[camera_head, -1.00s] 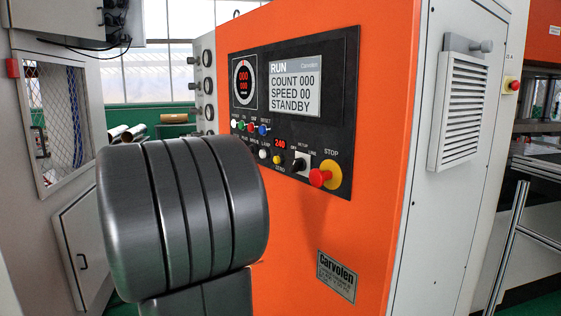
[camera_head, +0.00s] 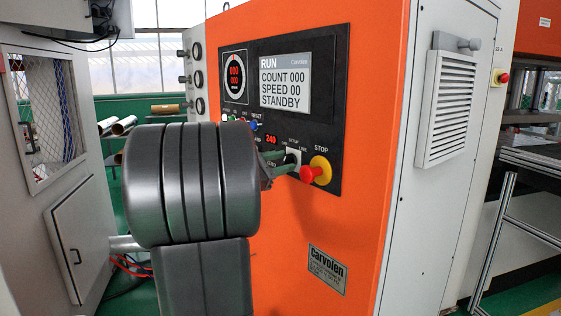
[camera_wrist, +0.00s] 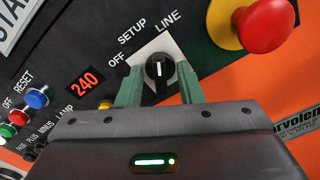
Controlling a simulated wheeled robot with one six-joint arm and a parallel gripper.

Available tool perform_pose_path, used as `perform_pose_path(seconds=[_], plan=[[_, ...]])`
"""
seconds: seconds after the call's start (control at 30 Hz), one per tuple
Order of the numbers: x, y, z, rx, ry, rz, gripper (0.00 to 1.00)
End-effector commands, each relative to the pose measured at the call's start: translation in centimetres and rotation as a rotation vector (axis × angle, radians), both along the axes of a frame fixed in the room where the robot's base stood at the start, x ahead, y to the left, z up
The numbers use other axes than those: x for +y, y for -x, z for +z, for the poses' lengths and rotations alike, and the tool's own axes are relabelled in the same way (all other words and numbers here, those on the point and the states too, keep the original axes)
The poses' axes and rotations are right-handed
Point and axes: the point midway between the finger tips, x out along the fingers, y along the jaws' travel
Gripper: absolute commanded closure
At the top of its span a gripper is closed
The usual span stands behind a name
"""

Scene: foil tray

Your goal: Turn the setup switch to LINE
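The setup switch shows in the wrist view as a black knob (camera_wrist: 160,72) with a white mark on a white plate (camera_wrist: 152,50). The labels OFF, SETUP and LINE are above it. The mark points up in the picture, closer to LINE than to SETUP. My gripper (camera_wrist: 160,80) has its two green fingers one on each side of the knob. They look slightly apart from it, so I read the gripper as open. In the head view the gripper's fingers (camera_head: 284,164) reach the switch plate (camera_head: 293,156) from the left and partly cover the knob.
The red stop button (camera_head: 311,174) on its yellow base is just right of the switch. Coloured buttons (camera_wrist: 36,97) and a red 240 display (camera_wrist: 86,82) lie to the left. The screen (camera_head: 285,83) reads RUN, STANDBY.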

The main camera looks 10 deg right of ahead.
Motion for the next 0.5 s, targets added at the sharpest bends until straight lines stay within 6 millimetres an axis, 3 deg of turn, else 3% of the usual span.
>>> perform_pose_path(seconds=[0.27, 0.4, 0.5], plan=[[-0.07, -0.03, -0.01, 0.000, 0.000, 0.000, 0.68], [-0.06, -0.03, -0.01, 0.000, 0.000, 0.000, 0.96], [-0.06, -0.02, -0.01, 0.000, 0.000, 0.000, 1.00]])
